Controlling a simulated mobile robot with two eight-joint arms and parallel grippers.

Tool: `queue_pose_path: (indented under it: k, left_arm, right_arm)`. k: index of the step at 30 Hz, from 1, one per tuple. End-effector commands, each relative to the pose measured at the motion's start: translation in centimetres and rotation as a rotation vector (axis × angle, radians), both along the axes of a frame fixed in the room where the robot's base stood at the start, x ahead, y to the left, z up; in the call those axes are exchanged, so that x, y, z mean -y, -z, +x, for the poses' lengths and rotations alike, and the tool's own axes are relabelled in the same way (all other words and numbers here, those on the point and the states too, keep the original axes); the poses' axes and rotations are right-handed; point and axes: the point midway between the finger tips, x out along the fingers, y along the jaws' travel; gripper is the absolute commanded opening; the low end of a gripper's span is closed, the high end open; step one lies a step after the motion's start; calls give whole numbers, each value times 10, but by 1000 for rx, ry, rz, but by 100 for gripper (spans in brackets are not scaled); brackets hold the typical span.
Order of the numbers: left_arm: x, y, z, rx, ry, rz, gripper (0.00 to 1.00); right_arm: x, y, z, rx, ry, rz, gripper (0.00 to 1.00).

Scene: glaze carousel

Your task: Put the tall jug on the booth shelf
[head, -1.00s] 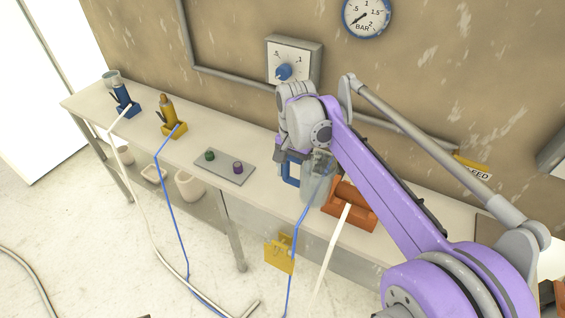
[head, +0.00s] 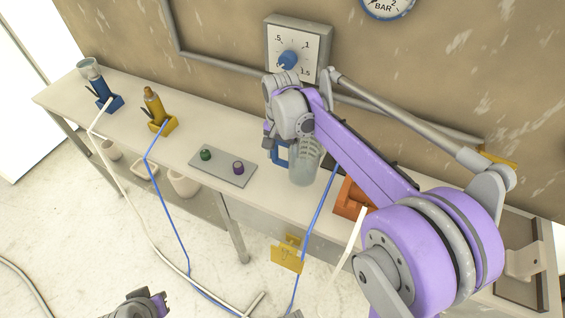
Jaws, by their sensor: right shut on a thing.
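The tall jug (head: 304,165) is a see-through grey-blue vessel with a blue handle (head: 279,154). It is upright above the long bench (head: 100,135), left of the orange holder. I cannot tell for sure whether its base is clear of the bench top. My right gripper (head: 281,146) is shut on the jug at its handle side; the fingertips are mostly hidden. A grey and purple end of my left arm (head: 142,304) shows at the bottom edge, its jaws unclear. I cannot make out the booth shelf for certain.
An orange holder (head: 348,200) stands right of the jug. A grey plate (head: 220,173) with a green and a purple knob lies left. Blue (head: 104,98) and yellow (head: 158,118) holders carry tools further left. Hoses hang before the bench. A dial box (head: 291,45) is on the wall.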

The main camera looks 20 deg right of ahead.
Motion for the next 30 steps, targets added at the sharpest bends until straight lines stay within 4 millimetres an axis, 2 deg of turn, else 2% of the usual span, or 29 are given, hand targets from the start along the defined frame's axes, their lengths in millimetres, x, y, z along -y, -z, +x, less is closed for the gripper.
queue_pose_path:
  k: [7,18,19,22,30]
  left_arm:
    - [0,3,0,-1,0,0,0]
    - [0,6,-1,-2,0,0,0]
    - [0,5,-1,-2,0,0,0]
    - [0,5,-1,-2,0,0,0]
    - [0,3,0,-1,0,0,0]
  right_arm:
    - [0,33,0,0,0,0,0]
    - [0,37,0,0,0,0,0]
    - [0,37,0,0,0,0,83]
    - [0,36,0,0,0,0,100]
    - [0,34,0,0,0,0,100]
